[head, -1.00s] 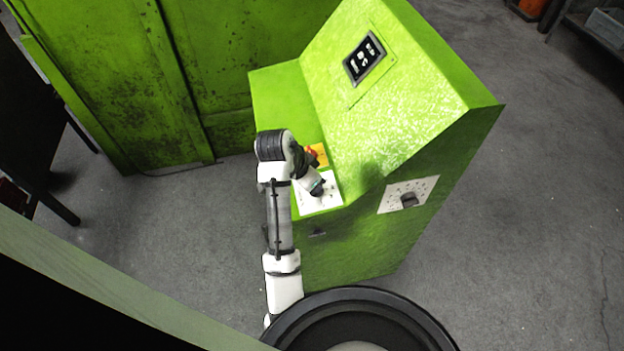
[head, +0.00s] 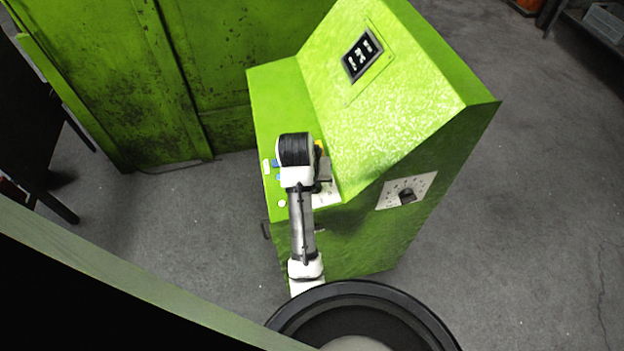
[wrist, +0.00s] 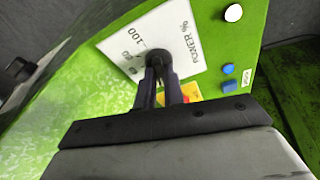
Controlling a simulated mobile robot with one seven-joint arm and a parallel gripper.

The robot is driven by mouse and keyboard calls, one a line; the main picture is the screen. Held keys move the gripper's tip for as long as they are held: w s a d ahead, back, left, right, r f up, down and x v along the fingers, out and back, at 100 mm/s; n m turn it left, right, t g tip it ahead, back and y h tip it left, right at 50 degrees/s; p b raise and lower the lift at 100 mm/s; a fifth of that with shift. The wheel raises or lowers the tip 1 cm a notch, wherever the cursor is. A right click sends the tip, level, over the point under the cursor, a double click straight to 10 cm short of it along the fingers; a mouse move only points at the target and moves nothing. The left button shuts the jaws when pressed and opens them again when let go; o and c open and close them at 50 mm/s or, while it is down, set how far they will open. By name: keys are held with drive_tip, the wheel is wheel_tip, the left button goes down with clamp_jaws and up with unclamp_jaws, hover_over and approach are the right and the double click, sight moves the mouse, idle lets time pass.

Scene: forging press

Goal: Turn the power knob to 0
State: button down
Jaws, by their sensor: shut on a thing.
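The power knob (wrist: 159,58) is a dark round knob on a white plate marked "POWER %" (wrist: 188,28) in the wrist view. Its pointer is hidden, so I cannot read its setting. My gripper (wrist: 160,76) is shut on the knob, with its two dark fingers either side of it. In the head view the white plate (head: 328,194) shows beside my wrist on the green console's sloped ledge. My arm hides the knob and fingertips there.
The green console (head: 385,85) carries a dark display (head: 362,54) and a second knob (head: 407,196) on its side plate. Blue buttons (wrist: 229,87) and a white button (wrist: 233,13) sit near the power plate. A yellow and red part (wrist: 190,92) lies close behind my fingers.

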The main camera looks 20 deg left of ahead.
drive_tip(key=shift+n, duration=0.5)
drive_tip(key=c, duration=1.5)
unclamp_jaws()
drive_tip(key=shift+r, duration=0.1)
